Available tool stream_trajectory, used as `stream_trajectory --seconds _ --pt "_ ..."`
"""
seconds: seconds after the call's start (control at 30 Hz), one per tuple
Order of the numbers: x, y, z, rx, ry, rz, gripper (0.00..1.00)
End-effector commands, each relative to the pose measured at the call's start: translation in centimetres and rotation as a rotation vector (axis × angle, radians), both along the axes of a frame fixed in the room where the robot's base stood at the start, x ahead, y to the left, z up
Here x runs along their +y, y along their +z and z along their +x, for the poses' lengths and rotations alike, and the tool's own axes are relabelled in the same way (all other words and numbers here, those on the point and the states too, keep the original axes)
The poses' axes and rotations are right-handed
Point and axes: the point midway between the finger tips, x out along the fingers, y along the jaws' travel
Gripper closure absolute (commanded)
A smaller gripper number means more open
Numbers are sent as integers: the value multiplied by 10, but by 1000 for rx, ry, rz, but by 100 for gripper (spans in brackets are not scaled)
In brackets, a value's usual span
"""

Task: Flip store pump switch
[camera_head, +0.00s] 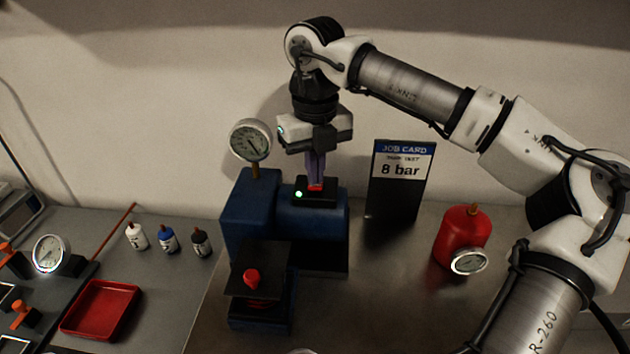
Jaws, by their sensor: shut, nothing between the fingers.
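A blue pump unit (248,205) stands on the metal bench, with a round dial gauge (250,140) on top of its left part. A small black switch box (326,198) sits on its right part, with a lit green lamp (298,194) and a red switch (315,187). My gripper (316,178) points straight down over the switch, its fingers shut and empty. The fingertips are at or just above the red switch and partly hide it. I cannot tell whether they touch it, or which way the switch is tipped.
A job card (401,172) reading 8 bar stands right of the pump. A red tank (461,232) with a gauge is farther right. Three small bottles (168,240) and a red tray (101,308) are left.

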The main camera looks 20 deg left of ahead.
Motion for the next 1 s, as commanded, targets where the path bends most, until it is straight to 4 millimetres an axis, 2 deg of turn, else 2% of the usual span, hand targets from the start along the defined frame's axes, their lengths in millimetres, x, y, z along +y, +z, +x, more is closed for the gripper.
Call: stream_trajectory --seconds 0.67,0.87,1.0 --pt "0 -11 0 1 0 -1 100" --pt "0 -6 0 1 0 -1 100" --pt "0 5 0 1 -1 -1 100"
